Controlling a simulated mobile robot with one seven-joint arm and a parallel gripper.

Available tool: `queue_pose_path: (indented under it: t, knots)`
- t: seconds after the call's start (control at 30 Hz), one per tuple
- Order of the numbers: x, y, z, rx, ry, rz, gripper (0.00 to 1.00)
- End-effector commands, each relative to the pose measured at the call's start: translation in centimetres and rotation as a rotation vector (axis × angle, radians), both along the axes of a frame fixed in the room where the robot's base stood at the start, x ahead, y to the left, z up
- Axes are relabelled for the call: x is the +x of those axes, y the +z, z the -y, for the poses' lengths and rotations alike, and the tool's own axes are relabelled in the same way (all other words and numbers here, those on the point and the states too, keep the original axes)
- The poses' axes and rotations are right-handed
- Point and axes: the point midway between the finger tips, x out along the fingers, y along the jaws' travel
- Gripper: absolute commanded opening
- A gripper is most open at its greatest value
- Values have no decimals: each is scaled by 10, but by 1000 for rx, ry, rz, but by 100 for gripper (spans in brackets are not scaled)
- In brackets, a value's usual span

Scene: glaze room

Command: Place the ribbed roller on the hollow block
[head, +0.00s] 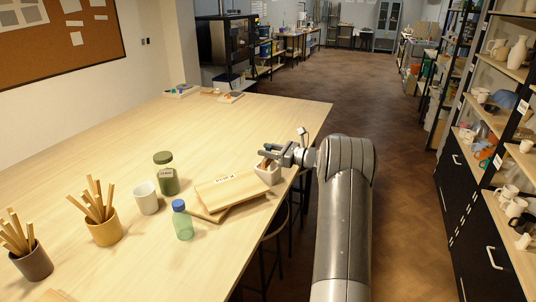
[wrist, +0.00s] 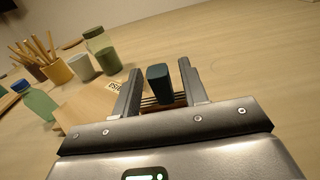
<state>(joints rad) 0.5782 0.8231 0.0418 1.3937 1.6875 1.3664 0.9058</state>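My gripper (head: 274,154) is over the right edge of the table, at a small pale container (head: 268,175). In the wrist view the two fingers of my gripper (wrist: 160,82) stand apart. A dark teal piece (wrist: 158,80) rises between them, with a narrow gap showing on each side. Below it are dark parallel lines and a brown strip, partly hidden by the gripper. I cannot tell for certain whether this piece is the ribbed roller. I cannot clearly make out the hollow block; the pale container is largely covered by my gripper in the head view.
Labelled wooden boards (head: 232,190) lie left of my gripper. Near them stand a blue-capped bottle (head: 183,222), a green jar (head: 166,178), a white cup (head: 146,199) and an ochre pot of sticks (head: 105,231). Small items lie at the table's far end. The table's middle is clear.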

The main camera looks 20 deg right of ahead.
Motion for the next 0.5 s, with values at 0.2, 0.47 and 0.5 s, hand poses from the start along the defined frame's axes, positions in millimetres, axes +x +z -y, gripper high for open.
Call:
queue_pose_path:
  t: [0.2,0.47,0.5]
  knots:
    - [-36,-2,38,3,-7,-3,40]
    - [-70,-2,72,3,-5,-3,40]
    - [-74,-2,75,4,-4,-2,40]
